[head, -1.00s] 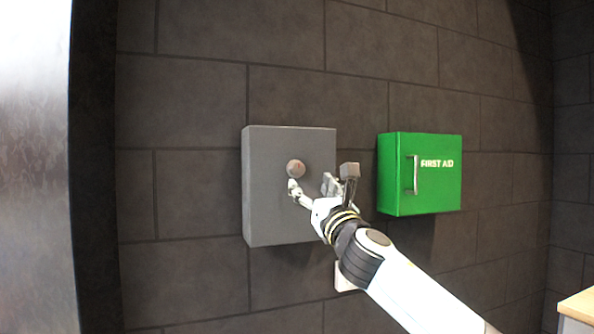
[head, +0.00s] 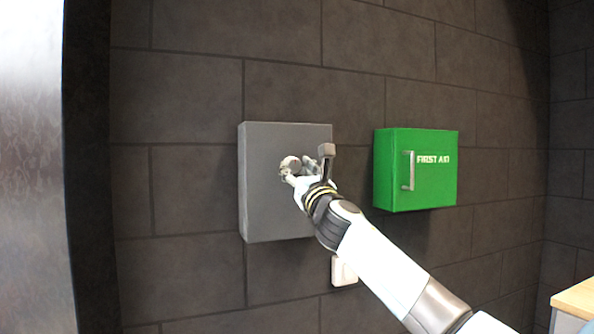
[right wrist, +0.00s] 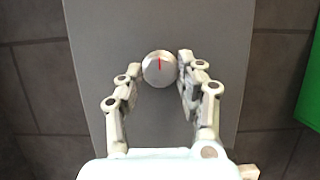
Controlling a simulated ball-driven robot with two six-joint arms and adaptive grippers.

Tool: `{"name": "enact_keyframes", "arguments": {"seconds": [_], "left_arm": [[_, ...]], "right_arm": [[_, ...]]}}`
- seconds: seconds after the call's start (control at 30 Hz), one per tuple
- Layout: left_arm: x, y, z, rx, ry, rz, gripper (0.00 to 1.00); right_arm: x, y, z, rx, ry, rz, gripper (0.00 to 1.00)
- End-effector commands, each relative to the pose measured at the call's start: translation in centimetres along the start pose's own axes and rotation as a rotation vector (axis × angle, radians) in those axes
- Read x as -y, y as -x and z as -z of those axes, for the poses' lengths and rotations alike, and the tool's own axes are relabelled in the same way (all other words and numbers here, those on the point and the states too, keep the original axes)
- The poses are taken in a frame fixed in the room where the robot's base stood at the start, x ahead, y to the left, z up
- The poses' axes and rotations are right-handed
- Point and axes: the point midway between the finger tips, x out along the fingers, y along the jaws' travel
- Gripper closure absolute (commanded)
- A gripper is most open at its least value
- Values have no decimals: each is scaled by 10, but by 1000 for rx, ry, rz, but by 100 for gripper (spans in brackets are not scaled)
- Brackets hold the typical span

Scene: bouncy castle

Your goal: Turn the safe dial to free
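The grey safe (head: 262,210) is fixed to the dark block wall. Its round silver dial (head: 290,163) is on the front face. In the right wrist view the dial (right wrist: 159,68) shows a red mark pointing to the top. My right gripper (head: 303,168) is at the dial; in the right wrist view its two fingers (right wrist: 157,68) stand open on either side of it. The right finger is very near or touching the dial's edge, and a small gap shows at the left finger. My left gripper is not in view.
A green first aid box (head: 432,172) with a handle hangs on the wall to the right of the safe. A white wall fitting (head: 343,272) is below, beside my right arm. A wooden-topped cabinet (head: 577,300) is at the lower right. A pale surface (head: 35,170) fills the left edge.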

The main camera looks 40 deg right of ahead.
Motion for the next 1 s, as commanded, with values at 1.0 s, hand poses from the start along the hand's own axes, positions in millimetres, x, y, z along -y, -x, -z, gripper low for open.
{"name": "enact_keyframes", "arguments": {"seconds": [1.0], "left_arm": [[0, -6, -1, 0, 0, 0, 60]], "right_arm": [[-4, 0, 0, 0, -409, 169, 95]]}}
